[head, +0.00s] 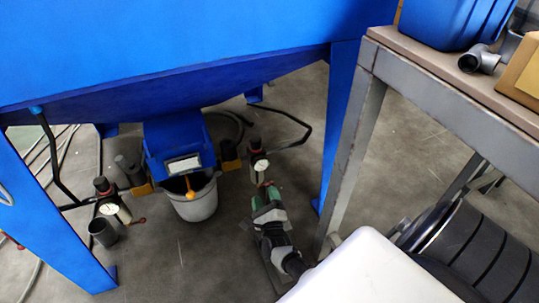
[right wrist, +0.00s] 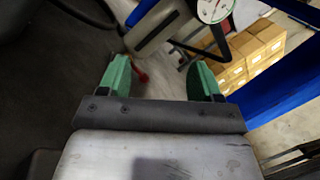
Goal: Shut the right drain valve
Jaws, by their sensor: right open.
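The right filter unit (head: 257,160) has a gauge and hangs under the blue machine in the head view. Its red drain valve handle (head: 268,184) shows just beyond my right gripper (head: 266,197). In the right wrist view, the grey filter bowl (right wrist: 155,27) is beyond the fingertips. The red handle (right wrist: 141,77) shows close beside the left green finger, partly hidden by it. I cannot tell if they touch. My right gripper (right wrist: 160,80) is open, with nothing visibly held between the fingers. My left gripper is not in view.
A blue machine leg (head: 340,120) and a metal table (head: 362,110) stand close right of my right arm. A grey bucket (head: 195,203) stands left of the gripper. A second filter unit (head: 108,198) is further left. Black hoses run nearby.

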